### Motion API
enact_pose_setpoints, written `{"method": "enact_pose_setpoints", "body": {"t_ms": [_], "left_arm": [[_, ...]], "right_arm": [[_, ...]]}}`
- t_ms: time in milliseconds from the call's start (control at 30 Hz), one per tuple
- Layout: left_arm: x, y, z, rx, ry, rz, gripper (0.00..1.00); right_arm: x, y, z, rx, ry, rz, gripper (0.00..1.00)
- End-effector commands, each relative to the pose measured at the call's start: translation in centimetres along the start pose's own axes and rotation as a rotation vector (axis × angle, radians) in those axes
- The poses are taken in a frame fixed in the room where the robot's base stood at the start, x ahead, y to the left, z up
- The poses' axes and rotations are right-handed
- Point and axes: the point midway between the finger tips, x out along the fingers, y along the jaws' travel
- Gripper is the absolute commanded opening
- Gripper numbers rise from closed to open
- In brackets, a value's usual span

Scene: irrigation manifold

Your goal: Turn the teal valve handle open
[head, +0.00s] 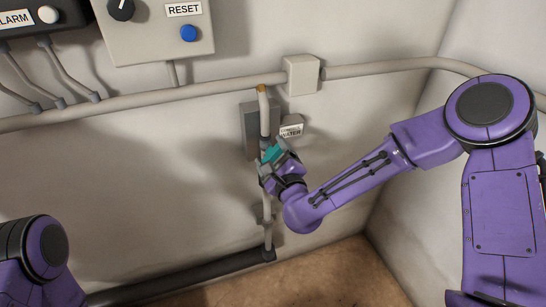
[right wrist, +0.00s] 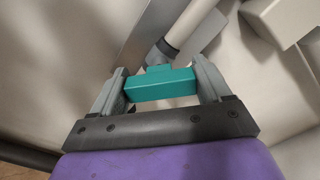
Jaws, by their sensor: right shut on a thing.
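The teal valve handle (head: 272,153) is on the upright pale pipe (head: 264,112) in the middle of the head view. In the right wrist view the handle (right wrist: 161,85) shows as a teal bar lying roughly crosswise between my fingers. My right gripper (head: 274,162) is shut on the handle, with one finger against each end of the bar in the right wrist view (right wrist: 161,88). The valve body behind the handle is mostly hidden by my gripper. My left gripper is out of view; only part of my left arm shows at the lower left.
A grey plate (head: 248,125) and a WATER label (head: 291,131) are behind the pipe. A junction box (head: 301,75) sits above right on a horizontal conduit. A control box (head: 155,35) with RESET label, blue button and knob hangs at upper left. A dark pipe (head: 180,279) runs along the floor.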

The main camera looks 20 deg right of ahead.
Motion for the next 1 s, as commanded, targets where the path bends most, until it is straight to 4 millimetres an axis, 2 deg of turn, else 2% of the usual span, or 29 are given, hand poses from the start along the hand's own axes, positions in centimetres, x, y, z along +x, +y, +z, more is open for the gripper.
{"method": "enact_pose_setpoints", "body": {"t_ms": [600,1000], "left_arm": [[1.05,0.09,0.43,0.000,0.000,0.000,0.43],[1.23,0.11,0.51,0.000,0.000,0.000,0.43]], "right_arm": [[-0.06,0.27,-0.13,-0.555,0.000,0.003,0.47],[-0.06,0.25,-0.17,-0.746,0.001,0.003,0.47]]}}
